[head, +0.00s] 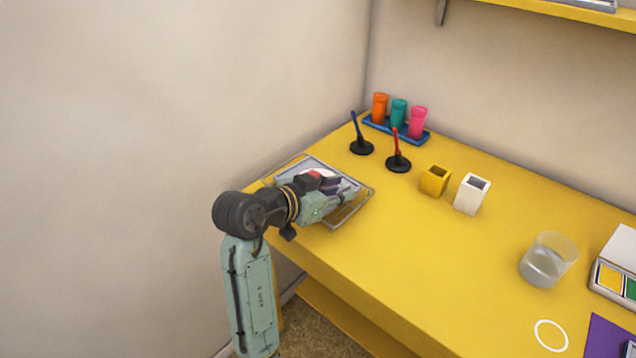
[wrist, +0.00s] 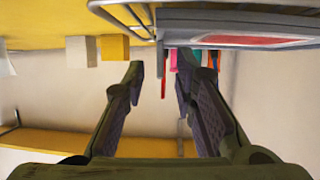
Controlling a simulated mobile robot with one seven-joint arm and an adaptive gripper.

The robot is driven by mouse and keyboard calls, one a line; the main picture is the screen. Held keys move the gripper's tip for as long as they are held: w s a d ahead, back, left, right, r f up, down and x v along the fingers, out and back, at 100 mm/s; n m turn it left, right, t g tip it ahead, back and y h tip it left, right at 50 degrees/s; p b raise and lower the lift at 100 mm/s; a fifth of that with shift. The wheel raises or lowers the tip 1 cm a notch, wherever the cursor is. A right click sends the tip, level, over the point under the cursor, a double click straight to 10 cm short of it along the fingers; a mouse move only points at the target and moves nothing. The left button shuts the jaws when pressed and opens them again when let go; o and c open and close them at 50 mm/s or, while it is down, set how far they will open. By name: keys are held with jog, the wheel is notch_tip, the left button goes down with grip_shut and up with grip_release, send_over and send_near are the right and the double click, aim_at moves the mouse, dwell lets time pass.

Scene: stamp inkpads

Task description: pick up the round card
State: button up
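I cannot clearly make out a round card. A white ring (head: 549,321) lies on the yellow table at the lower right of the head view; its inside looks yellow like the table. My gripper (head: 346,196) is over the wire rack (head: 359,206) at the table's left end, far from the ring. Something pale and purple shows beside the gripper there, mostly hidden by it. In the wrist view, my gripper (wrist: 160,72) has its two fingers apart with nothing visibly held between them. The wrist picture looks upside down, with the rack (wrist: 122,18) at the top.
A blue tray (head: 425,139) with orange, teal and pink cups stands at the back. The front middle table is clear.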

grip_shut()
jog(key=shift+r, duration=0.1)
dwell(0.5)
